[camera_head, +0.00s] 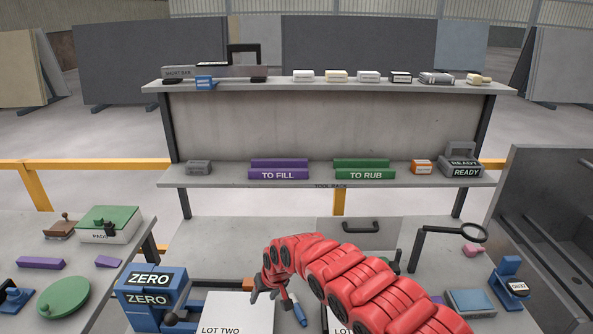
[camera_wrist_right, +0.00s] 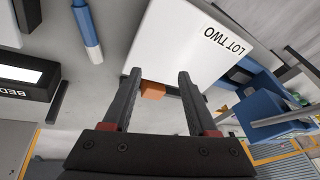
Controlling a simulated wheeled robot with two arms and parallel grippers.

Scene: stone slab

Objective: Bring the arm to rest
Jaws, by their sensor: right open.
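My red right arm (camera_head: 350,280) reaches in from the lower right over the bench in the head view. Its dark gripper (camera_head: 265,287) hangs at the arm's far end, above the white LOT TWO board (camera_head: 232,318). In the right wrist view the right gripper (camera_wrist_right: 159,74) has its two fingers spread apart. An orange block (camera_wrist_right: 152,89) shows in the gap between them, beyond the fingers and not visibly gripped. The LOT TWO board (camera_wrist_right: 185,40) lies beyond the fingertips. My left gripper is not in view.
A blue-and-white marker-like tool (camera_wrist_right: 87,35) lies near the board. A magnifier (camera_head: 473,232) and a blue block (camera_head: 470,302) are to the right. Behind is a rack with TO FILL (camera_head: 278,174) and TO RUB (camera_head: 365,174) trays.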

